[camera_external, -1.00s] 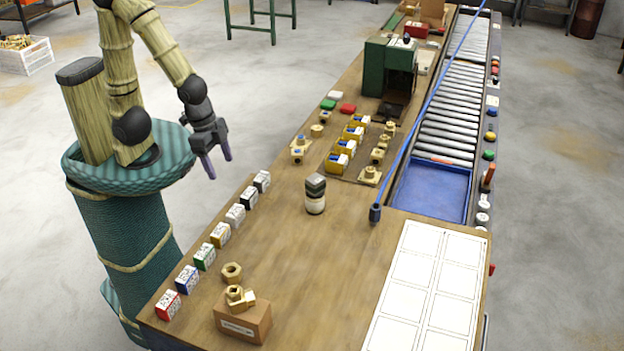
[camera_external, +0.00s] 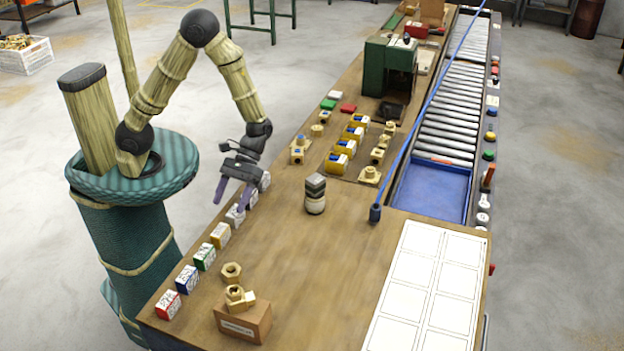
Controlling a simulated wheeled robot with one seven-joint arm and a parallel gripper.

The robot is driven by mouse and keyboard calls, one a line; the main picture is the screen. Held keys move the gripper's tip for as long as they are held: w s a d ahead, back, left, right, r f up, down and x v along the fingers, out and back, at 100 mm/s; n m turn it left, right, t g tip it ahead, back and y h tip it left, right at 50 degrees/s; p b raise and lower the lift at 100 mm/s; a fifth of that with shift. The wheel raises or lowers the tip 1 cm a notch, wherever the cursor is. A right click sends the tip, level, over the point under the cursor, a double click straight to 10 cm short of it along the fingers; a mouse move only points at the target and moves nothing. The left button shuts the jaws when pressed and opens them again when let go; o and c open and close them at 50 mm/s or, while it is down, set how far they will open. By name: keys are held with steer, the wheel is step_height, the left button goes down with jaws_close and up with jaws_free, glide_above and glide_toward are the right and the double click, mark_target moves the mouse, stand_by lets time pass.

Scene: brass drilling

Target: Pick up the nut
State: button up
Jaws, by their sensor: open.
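A brass hex nut (camera_external: 232,272) lies on the wooden bench near its front left edge, its hole visible. More brass pieces, one of them nut-like (camera_external: 235,293), sit on a cardboard box (camera_external: 243,319) just below it in the picture. My gripper (camera_external: 230,198) is open and empty, with its two purple-grey fingers pointing down. It is above the row of small boxes at the bench's left edge, up the picture from the nut and apart from it.
Small coloured label boxes (camera_external: 204,257) line the left bench edge. A dark and white stacked cylinder (camera_external: 315,195) stands mid-bench. Brass fittings and yellow boxes (camera_external: 338,162) stand farther back. A blue tray (camera_external: 432,188) and white grid sheet (camera_external: 425,290) are at right. The bench right of the nut is clear.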

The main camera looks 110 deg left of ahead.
steer(key=w+n+t+h, duration=0.1)
steer(key=w+a+n+t+h, duration=0.1)
steer(key=w+n, duration=0.1)
steer(key=w+n+t+h, duration=0.1)
steer(key=w, duration=0.1)
steer(key=shift+a+f+n, duration=0.2)
steer(key=shift+f+n, duration=0.1)
steer(key=shift+f, duration=0.05)
steer(key=p, duration=0.1)
glide_toward(233, 266)
steer(key=x, duration=0.3)
steer(key=shift+d+r, duration=0.15)
steer(key=shift+d, duration=0.15)
steer(key=shift+d+f, duration=0.25)
steer(key=shift+d, duration=0.1)
steer(key=shift+p+x, duration=0.75)
steer(key=shift+x, duration=1.85)
steer(key=shift+a+f, duration=0.15)
